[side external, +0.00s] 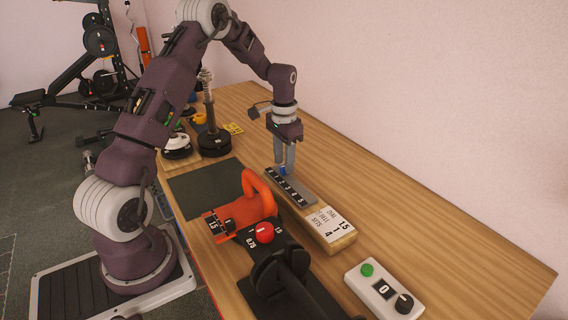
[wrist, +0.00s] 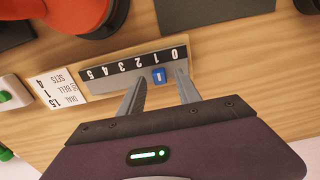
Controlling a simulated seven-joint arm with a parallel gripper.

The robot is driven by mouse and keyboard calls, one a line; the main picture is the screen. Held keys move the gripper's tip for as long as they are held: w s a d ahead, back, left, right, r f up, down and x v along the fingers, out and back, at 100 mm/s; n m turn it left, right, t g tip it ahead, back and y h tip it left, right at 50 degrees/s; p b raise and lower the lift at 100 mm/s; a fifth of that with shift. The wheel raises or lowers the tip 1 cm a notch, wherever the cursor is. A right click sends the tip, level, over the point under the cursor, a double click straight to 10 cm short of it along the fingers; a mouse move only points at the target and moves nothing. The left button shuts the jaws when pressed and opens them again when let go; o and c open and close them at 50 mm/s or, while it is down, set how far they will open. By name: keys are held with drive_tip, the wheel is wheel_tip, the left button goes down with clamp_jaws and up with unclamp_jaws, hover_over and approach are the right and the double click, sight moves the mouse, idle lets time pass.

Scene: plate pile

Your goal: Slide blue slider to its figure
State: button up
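The blue slider (wrist: 159,76) sits on a grey track (wrist: 182,70) beside a black scale numbered 0 to 5, level with about the 1. My gripper (wrist: 161,82) is open, with one fingertip on each side of the slider and a small gap to each. In the side view, my gripper (side external: 283,167) points down at the track's far end, and the slider (side external: 283,171) shows small between the fingers.
An orange kettlebell-like handle (side external: 259,192) stands left of the track. Near it are a red knob (side external: 264,232) and a black dumbbell part (side external: 281,270). A white control box (side external: 384,290) lies at the near right. Bare wood lies right of the track.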

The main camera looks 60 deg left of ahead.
wheel_tip(320, 180, up, 6)
drive_tip(key=shift+f, duration=0.1)
drive_tip(key=s+d+r+t, duration=0.3)
drive_tip(key=s+d+r, duration=0.9)
drive_tip(key=d+r, duration=0.4)
drive_tip(key=s+d+t, duration=0.1)
drive_tip(key=s+d, duration=0.2)
drive_tip(key=s, duration=0.4)
drive_tip(key=s+d+t, duration=0.1)
drive_tip(key=s+d, duration=0.2)
drive_tip(key=s, duration=0.4)
drive_tip(key=shift+s+d+f+t, duration=0.3)
drive_tip(key=shift+d+f, duration=0.05)
drive_tip(key=shift+f, duration=0.05)
idle(0.4)
